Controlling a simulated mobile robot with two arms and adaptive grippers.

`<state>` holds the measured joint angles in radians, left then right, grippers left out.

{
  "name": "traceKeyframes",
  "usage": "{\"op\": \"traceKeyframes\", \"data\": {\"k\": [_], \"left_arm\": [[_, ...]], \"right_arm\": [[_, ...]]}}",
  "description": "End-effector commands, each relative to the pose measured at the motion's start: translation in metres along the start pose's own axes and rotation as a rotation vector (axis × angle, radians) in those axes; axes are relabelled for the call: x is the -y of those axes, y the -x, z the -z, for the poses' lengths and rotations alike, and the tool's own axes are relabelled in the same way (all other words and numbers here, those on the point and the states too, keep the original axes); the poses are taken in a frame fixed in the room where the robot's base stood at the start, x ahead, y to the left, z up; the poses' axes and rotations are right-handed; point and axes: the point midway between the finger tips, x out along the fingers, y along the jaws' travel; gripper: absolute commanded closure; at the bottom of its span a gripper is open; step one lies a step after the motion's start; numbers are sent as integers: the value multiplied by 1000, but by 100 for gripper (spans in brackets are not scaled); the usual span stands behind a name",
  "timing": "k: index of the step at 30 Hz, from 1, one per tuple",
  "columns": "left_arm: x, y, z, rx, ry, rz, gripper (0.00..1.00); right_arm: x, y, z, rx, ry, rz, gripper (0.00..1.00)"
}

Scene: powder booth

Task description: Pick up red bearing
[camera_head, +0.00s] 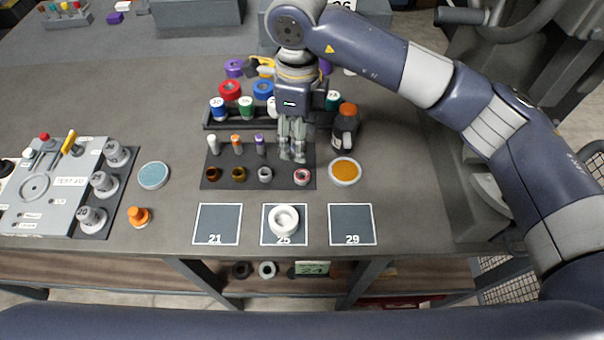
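The red bearing (303,176), a small ring with a red edge and pale middle, lies at the right end of the front row on a dark mat (221,180). My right gripper (292,156) points down over the mat, just behind and slightly left of the red bearing, apart from it in the picture. Nothing shows between its fingers, which look close together; I cannot tell whether they are open. My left gripper is not in view.
Brown, amber and grey rings (265,174) share the row. A dark bottle (346,122) and orange dish (345,171) stand to the right. A white ring (284,221) lies on pad 25; pads 21 (217,223) and 29 (352,223) are empty.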

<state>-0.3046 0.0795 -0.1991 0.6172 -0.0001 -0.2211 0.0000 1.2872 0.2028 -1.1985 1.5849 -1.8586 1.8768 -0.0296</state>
Motion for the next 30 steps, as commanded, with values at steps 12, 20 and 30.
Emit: {"op": "traceKeyframes", "data": {"k": [12, 20, 30], "left_arm": [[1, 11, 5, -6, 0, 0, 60], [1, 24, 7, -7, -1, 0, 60], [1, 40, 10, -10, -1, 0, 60]], "right_arm": [[-1, -52, 1, -2, -1, -4, 48], [-4, -71, 3, -1, -1, -5, 48], [-7, -110, 5, 0, -1, -2, 48]]}}
